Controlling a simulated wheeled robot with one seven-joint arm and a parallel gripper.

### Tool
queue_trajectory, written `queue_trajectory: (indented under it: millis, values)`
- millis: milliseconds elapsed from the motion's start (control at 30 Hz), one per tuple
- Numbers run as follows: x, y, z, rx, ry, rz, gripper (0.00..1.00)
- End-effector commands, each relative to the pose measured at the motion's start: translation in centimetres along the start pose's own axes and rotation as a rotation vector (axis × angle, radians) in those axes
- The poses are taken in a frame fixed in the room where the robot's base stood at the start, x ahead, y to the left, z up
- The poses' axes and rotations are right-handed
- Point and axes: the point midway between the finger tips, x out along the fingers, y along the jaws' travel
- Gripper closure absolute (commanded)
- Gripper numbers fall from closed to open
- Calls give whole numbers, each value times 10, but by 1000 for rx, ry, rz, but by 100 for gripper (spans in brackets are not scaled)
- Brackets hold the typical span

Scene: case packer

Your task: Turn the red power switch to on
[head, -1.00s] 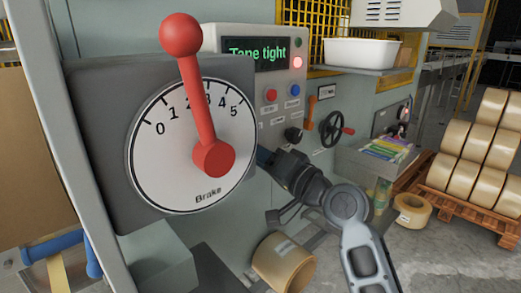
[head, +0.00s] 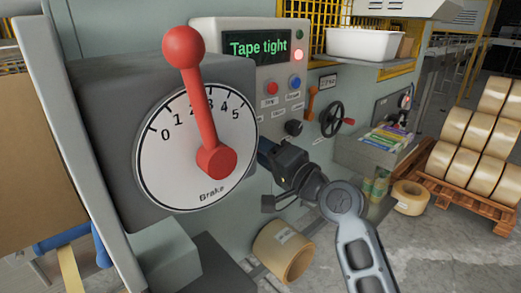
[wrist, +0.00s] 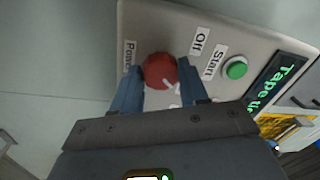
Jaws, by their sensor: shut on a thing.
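The red power switch (wrist: 158,70) is a round knob on a pale panel in the wrist view, next to the "Power" label (wrist: 129,55) and "Off" label (wrist: 199,41). My gripper (wrist: 160,80) has its two blue fingers on either side of the knob and is shut on it. A white mark shows at the knob's lower right edge in this view. The "On" label cannot be read; the right finger covers part of that area. In the head view my gripper (head: 266,152) reaches behind the brake box, which hides the fingertips and the switch.
The brake dial (head: 150,165) with its red lever (head: 190,85) stands close in front, left of my wrist. A green button (wrist: 236,68) by "Start" lies right of the switch. The display (head: 258,46) reads "Tape tight". A handwheel (head: 334,119) is to the right.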

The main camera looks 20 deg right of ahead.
Motion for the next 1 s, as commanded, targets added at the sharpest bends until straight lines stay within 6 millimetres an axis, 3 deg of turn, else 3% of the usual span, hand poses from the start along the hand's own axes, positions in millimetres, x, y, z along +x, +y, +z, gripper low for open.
queue_trajectory:
  millis: [67, 100, 333, 667, 1000]
  values:
    - [0, 1, 0, 2, 1, 1, 87]
    - [0, 1, 0, 2, 0, 1, 55]
    - [0, 0, 0, 1, 0, 1, 33]
    - [-5, 2, 0, 0, 1, 1, 31]
    - [-56, 3, 1, 0, 1, 1, 31]
